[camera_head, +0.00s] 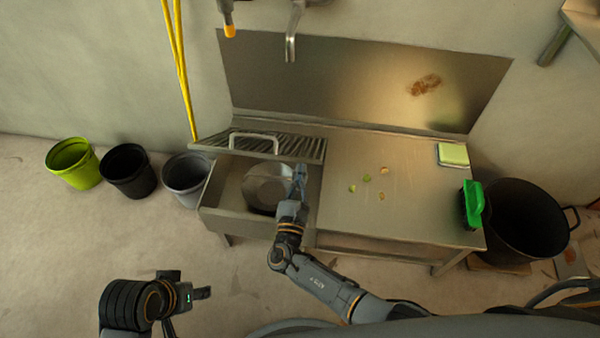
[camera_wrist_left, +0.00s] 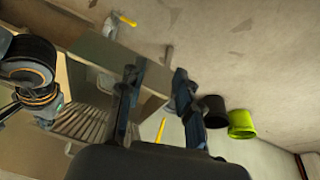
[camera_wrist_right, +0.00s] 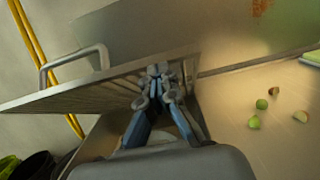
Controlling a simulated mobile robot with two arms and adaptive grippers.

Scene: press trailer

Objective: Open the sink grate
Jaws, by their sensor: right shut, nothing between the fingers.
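The metal sink grate (camera_head: 310,148) with its slats and bar handle (camera_head: 253,141) is tilted up along the back of the sink (camera_head: 225,194). The right wrist view shows the grate (camera_wrist_right: 110,88) and its handle (camera_wrist_right: 73,64) from close up. My right gripper (camera_head: 300,172) is shut and empty over the sink's right side. Its fingertips (camera_wrist_right: 160,72) are at the grate's edge; I cannot tell whether they touch. My left gripper (camera_head: 205,293) is low, in front of the sink and away from the grate. Its fingers (camera_wrist_left: 157,75) are spread with nothing between them.
A round metal pot (camera_head: 262,190) is in the sink. Buckets (camera_head: 127,172) stand left; a large black pot (camera_head: 525,225) stands right.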

